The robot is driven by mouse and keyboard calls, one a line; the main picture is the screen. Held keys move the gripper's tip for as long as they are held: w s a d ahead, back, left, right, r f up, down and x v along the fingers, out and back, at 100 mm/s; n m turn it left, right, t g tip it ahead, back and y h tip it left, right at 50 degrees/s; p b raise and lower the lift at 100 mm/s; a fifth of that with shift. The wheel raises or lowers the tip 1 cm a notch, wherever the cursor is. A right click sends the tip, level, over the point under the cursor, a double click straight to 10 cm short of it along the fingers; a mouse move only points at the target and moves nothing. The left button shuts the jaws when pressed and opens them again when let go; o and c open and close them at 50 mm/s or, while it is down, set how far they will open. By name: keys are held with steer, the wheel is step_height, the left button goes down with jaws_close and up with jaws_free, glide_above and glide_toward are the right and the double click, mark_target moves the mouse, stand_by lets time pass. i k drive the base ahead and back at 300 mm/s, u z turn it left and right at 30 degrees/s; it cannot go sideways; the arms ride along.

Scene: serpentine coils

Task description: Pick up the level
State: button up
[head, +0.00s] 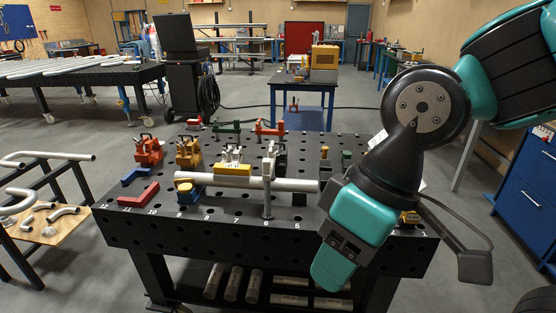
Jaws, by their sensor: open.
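A short yellow block (234,169) sits at the pale pipe in the middle of the perforated black table; it may be the level, but it is too small to be sure. My teal and black arm comes in from the upper right and hangs over the table's right front. The fingers of my gripper do not show, and nothing held is visible.
The pale pipe (285,185) runs across the table on supports. Red clamps (148,151), yellow clamps (188,152) and a red angle (138,195) stand left. A side rack with bent pipes (60,213) is at far left. A blue cabinet (526,180) stands right.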

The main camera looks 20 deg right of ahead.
mark_target(228, 173)
steer(key=z, duration=0.1)
steer(key=i, duration=1.3)
steer(key=u, duration=0.8)
